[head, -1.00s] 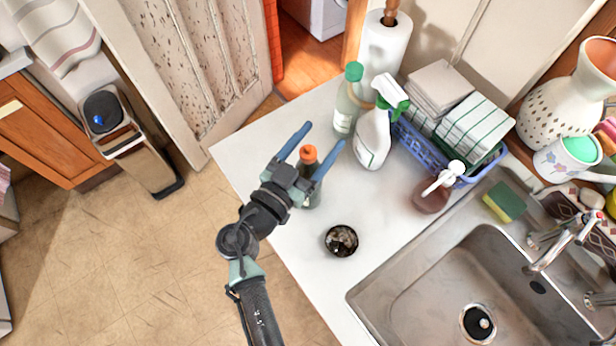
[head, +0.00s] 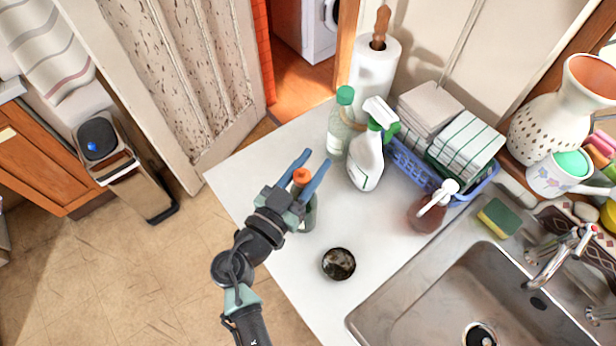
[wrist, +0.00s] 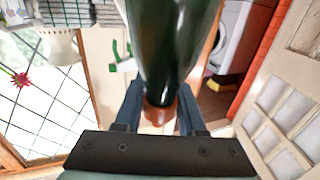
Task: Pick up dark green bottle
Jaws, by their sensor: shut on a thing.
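The dark green bottle (head: 309,217) has an orange cap and is on the left part of the white counter in the head view. My gripper (head: 317,157) has its blue fingers on either side of the bottle's top and is shut on it. In the wrist view the bottle (wrist: 172,45) runs up from between the fingers (wrist: 160,112), with its orange-brown cap close to the gripper. The lower body is partly hidden by my gripper in the head view. I cannot tell whether the base touches the counter.
A spray bottle (head: 366,160) and a clear green-capped bottle (head: 340,135) stand behind and right. A small dark bowl (head: 339,264) is in front. A blue rack (head: 425,175), a soap dispenser (head: 425,214) and the sink (head: 440,290) lie right. The counter's left edge is near.

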